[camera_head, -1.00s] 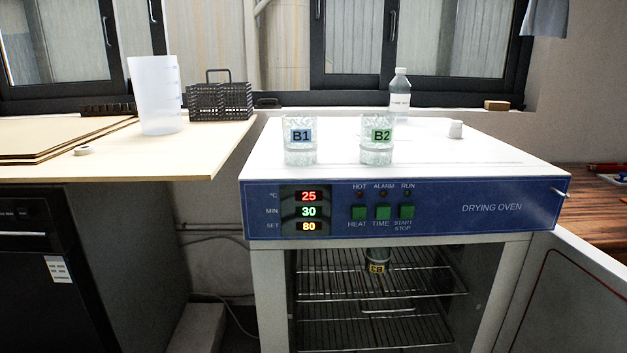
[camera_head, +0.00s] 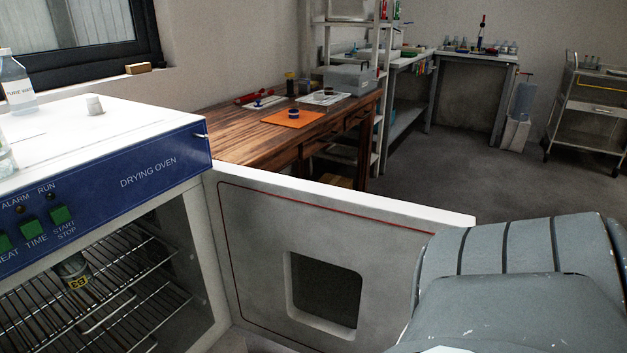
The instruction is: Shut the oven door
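The drying oven (camera_head: 148,173) stands at the left with its blue front panel and green buttons. Its door (camera_head: 255,230) is swung wide open to the right, showing its inner face with a red seal line and a small window. Inside, a container with a yellow label (camera_head: 75,274) stands on a wire rack (camera_head: 130,262). A grey link of my arm covers the lower right and overlaps the door's outer end; whether they touch I cannot tell. Neither gripper's fingers show.
A wooden table (camera_head: 255,148) with an orange mat (camera_head: 293,117) and small items stands behind the door. A shelf and benches are at the back, and a trolley (camera_head: 590,105) is at the far right. Grey floor (camera_head: 480,190) is clear beyond the door.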

